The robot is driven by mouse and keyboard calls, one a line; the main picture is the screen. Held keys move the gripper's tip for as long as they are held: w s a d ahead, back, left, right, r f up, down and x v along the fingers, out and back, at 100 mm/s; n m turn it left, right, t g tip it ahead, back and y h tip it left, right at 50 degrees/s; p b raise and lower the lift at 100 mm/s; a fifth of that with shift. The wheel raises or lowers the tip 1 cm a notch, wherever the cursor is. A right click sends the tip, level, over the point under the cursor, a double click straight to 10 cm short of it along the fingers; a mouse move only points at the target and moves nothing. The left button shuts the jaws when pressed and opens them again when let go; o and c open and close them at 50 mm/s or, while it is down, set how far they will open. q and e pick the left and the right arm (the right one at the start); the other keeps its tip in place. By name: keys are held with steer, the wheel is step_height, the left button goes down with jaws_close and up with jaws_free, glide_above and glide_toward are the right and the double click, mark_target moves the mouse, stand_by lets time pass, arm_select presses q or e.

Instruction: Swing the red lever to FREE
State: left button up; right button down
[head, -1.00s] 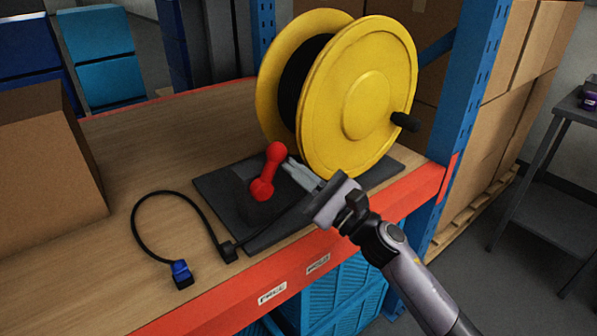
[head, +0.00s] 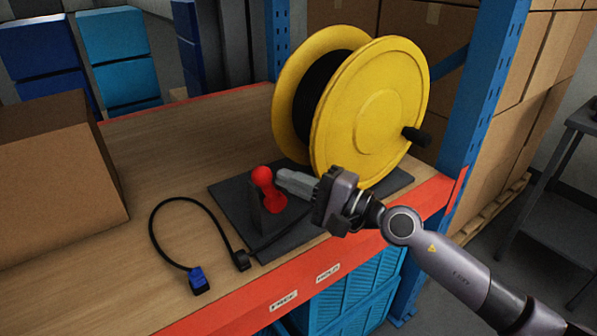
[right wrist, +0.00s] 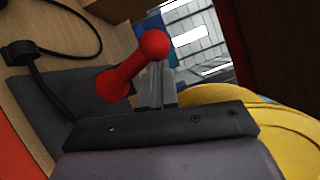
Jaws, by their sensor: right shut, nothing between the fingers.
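The red lever (head: 263,177) stands on a dark base plate (head: 228,194) in front of the yellow reel. In the head view it tilts to the left, knob up. My right gripper (head: 284,180) is shut and empty, its fingertips right beside the knob on its right side. In the right wrist view the lever (right wrist: 123,77) runs up to its knob, and the closed fingers (right wrist: 157,68) reach to the knob's underside, seemingly touching. The FREE label (head: 284,300) is on the orange shelf edge, left of the HOLD label (head: 328,272). My left gripper is not in view.
The yellow reel (head: 368,115) with a black crank handle stands just behind my right gripper. A black cable with a blue plug (head: 198,281) lies left of the plate. A cardboard box (head: 60,180) stands at the left. A blue post (head: 490,90) rises at the right.

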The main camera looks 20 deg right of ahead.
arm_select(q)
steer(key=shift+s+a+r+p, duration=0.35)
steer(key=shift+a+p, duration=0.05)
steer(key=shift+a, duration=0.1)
arm_select(e)
steer(key=shift+s+a+n+g, duration=0.25)
steer(key=shift+a+n+g, duration=0.15)
steer(key=shift+a+n, duration=0.3)
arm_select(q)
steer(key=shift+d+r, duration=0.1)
arm_select(e)
steer(key=shift+a, duration=0.15)
arm_select(q)
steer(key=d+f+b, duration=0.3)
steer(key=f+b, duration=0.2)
steer(key=b, duration=0.3)
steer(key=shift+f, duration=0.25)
arm_select(e)
steer(key=w+d+v, duration=0.2)
steer(key=v, duration=1.1)
steer(key=shift+r, duration=0.4)
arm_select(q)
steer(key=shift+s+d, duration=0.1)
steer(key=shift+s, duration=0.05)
